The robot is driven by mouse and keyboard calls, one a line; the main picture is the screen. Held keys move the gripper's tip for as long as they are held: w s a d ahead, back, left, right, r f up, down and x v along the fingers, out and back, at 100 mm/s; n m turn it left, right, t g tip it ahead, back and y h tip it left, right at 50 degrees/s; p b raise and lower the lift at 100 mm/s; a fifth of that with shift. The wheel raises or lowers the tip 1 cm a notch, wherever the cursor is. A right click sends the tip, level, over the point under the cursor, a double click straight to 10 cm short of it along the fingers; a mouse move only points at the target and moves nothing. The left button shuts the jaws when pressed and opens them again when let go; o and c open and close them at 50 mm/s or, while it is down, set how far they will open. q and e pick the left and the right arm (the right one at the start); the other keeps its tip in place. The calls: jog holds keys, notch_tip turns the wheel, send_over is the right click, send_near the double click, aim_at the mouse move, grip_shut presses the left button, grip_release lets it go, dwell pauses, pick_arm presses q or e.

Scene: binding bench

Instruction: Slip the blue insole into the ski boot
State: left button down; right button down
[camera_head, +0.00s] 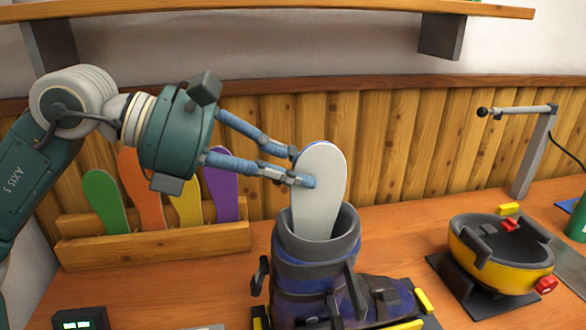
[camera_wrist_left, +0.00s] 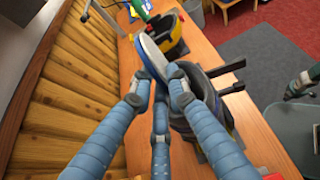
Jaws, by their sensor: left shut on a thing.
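The insole (camera_head: 318,205) shows a pale grey-white face with a thin blue edge. It stands nearly upright over the ski boot (camera_head: 312,285), its lower end inside the mouth of the cuff. How deep it reaches is hidden. The boot is dark grey and purple-blue and stands upright on the bench. My left gripper (camera_head: 302,168) is shut on the insole at its upper left side, above the cuff. In the left wrist view the fingers close on the insole (camera_wrist_left: 152,58), with the boot (camera_wrist_left: 210,92) just beyond.
A wooden rack (camera_head: 160,246) with green, orange, yellow and purple insoles stands behind left. A yellow and black bowl-like holder (camera_head: 505,262) stands to the right, beside a lamp-like arm (camera_head: 535,150). A shelf (camera_head: 280,12) runs overhead. Bench between boot and holder is mostly clear.

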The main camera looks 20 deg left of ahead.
pick_arm(q)
jog(key=c, duration=1.6)
grip_release()
jog(key=v, duration=1.2)
